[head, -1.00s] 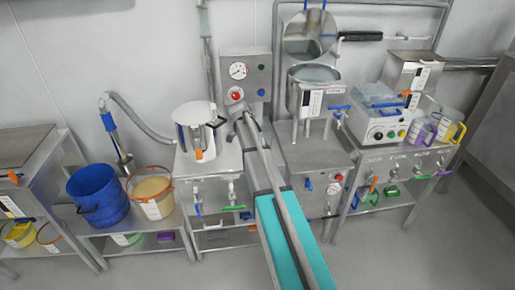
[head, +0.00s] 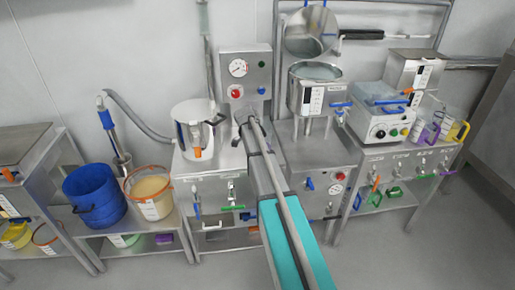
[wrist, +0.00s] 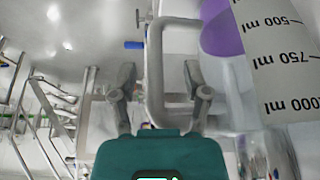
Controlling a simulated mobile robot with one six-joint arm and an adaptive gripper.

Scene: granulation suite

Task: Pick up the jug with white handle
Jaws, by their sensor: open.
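The jug (wrist: 275,50) fills the right side of the wrist view, close up and turned sideways. It is clear, with black ml marks and a purple patch (wrist: 222,28) near its upper part. Its pale grey-white handle (wrist: 155,75) is a squared loop on the left. My gripper (wrist: 160,78) is open, with one finger on each side of the handle's long bar. I cannot tell whether either finger touches it. In the head view my arm reaches forward to the machines, and I cannot make out the gripper or this jug there.
Jugs with purple (head: 427,130) and yellow (head: 457,130) handles stand at the right. A blue bucket (head: 95,190) and an orange-rimmed bucket (head: 149,198) are at the left.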

